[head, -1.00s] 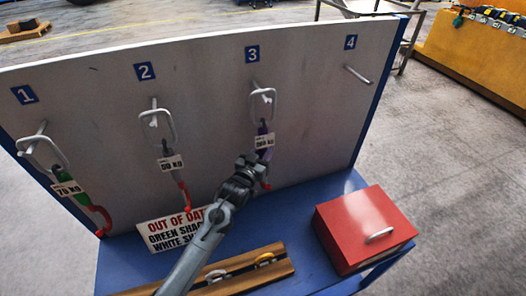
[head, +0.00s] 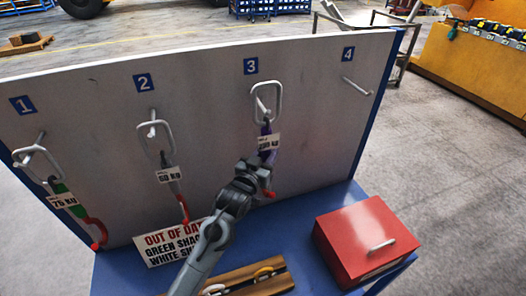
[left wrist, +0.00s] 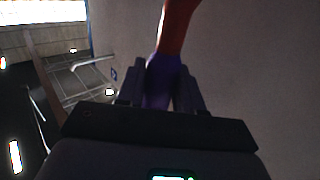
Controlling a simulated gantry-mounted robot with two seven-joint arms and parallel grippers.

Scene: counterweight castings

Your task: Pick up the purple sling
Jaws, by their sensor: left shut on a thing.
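The purple sling (head: 266,129) is at peg 3 on the grey board, with a metal link (head: 279,102) at its top, a weight tag (head: 268,142) and a red lower end. The link sits high, its top above the peg, and the peg still shows within its outline. My left gripper (head: 257,174) is shut on the sling low down, below the tag. In the left wrist view the purple band (left wrist: 165,78) lies between the two fingers, with a red part beyond it. My right gripper is out of view.
A grey sling (head: 172,172) hangs on peg 2 and a green one (head: 60,188) on peg 1. Peg 4 (head: 356,86) is bare. A red box (head: 365,240), a sign (head: 170,244) and a wooden rack (head: 255,280) stand on the blue bench.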

